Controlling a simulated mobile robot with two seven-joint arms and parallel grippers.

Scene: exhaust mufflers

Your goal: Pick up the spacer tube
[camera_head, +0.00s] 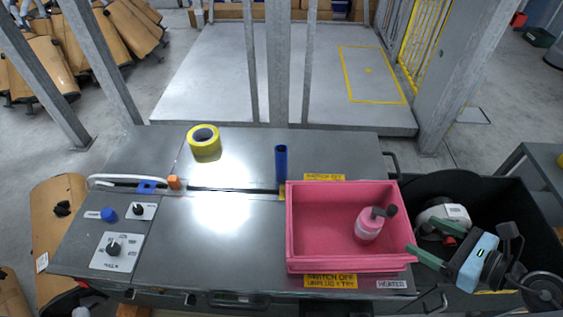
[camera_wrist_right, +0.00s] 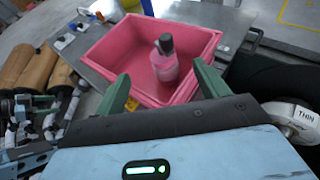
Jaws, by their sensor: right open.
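A blue tube (camera_head: 281,164), which I take as the spacer tube, stands upright on the grey workbench, just behind the pink bin's back left corner. A blue piece at the top edge of the right wrist view (camera_wrist_right: 147,7) looks like the same tube, cut off by the frame. My right gripper (camera_head: 420,234) is open and empty at the bin's right side, well to the right of the tube. In the right wrist view its two green fingers (camera_wrist_right: 160,71) stand apart, with the bin beyond them. My left gripper is not in view.
The pink bin (camera_head: 307,263) holds a pink bottle (camera_head: 368,226) with a dark top. A yellow tape roll (camera_head: 204,141) lies on the workbench (camera_head: 165,225) left of the tube. Control knobs (camera_head: 113,247) are at the left. A dark crate (camera_head: 490,190) stands at the right. Grey posts rise behind.

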